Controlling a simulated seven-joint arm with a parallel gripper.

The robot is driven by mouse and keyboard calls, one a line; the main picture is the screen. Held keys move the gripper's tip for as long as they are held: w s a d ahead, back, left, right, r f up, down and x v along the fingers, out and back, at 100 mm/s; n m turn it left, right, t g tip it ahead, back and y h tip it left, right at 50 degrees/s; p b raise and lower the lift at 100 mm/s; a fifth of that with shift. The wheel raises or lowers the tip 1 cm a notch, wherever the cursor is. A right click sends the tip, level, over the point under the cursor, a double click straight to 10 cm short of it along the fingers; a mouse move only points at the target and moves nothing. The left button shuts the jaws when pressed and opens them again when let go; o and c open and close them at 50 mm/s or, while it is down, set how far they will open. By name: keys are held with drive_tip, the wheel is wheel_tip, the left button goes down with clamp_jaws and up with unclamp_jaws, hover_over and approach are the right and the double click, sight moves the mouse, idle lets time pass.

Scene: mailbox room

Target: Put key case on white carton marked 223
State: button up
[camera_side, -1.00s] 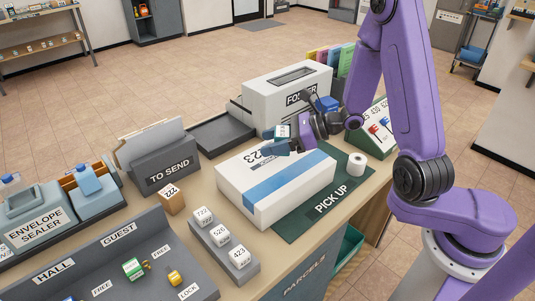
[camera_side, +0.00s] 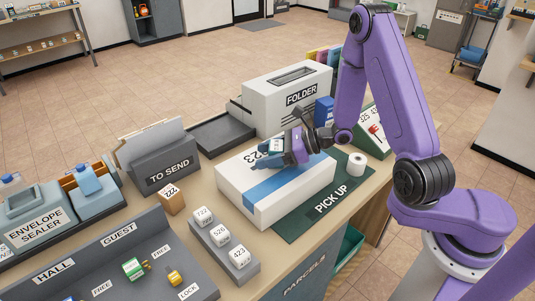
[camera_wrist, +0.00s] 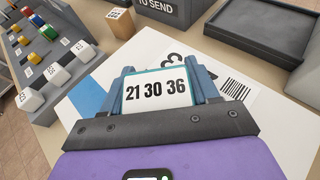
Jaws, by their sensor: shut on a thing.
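The white carton (camera_side: 237,188) with a blue stripe lies on the green PICK UP mat (camera_side: 325,203); its top also fills much of the wrist view (camera_wrist: 255,132). The number on it is partly hidden by my gripper. My gripper (camera_side: 268,152) is over the carton's top, tilted, its blue fingers shut on the key case. The key case (camera_wrist: 157,91) has a white face reading 21 30 36 and a teal edge; in the side view a little of it shows between the fingers (camera_side: 276,145). I cannot tell whether it touches the carton.
A FOLDER box (camera_side: 284,109) stands behind the carton, with a blue box (camera_side: 324,110) beside it. A white roll (camera_side: 357,164) stands at the right. A 222 block (camera_side: 171,200) and a rack of numbered white blocks (camera_side: 224,252) are at the left.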

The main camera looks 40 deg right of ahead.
drive_tip(key=shift+f, duration=0.15)
drive_tip(key=o, duration=1.1)
